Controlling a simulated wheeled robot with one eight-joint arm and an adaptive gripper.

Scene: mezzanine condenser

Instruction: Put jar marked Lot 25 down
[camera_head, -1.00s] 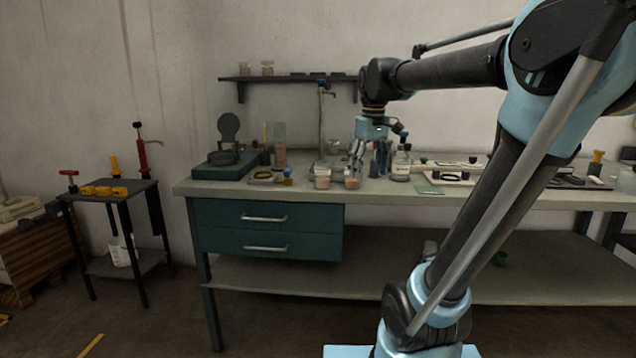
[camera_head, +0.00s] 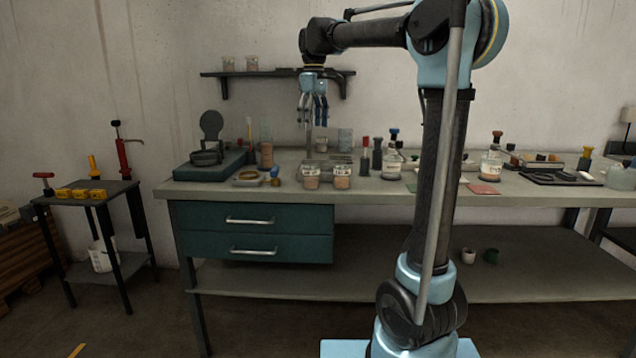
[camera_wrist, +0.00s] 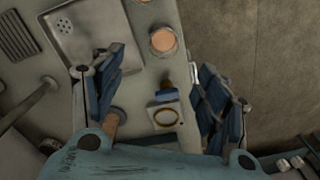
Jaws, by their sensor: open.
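Two small glass jars with pale labels and tan-pink contents stand side by side near the bench's front edge: a left jar (camera_head: 311,177) and a right jar (camera_head: 342,177). The lettering is too small to read, so I cannot tell which is Lot 25. My gripper (camera_head: 314,112) hangs above the bench, fingers pointing down, open and empty, higher than the jars. In the wrist view my gripper (camera_wrist: 158,65) has its blue fingers spread wide.
The bench (camera_head: 385,186) carries a dark green instrument (camera_head: 210,163) at left, a tan-filled cylinder (camera_head: 266,156), and bottles including a labelled one (camera_head: 392,163) right of the jars. A wall shelf (camera_head: 277,73) is close behind my gripper. A pink card (camera_head: 484,188) lies farther right.

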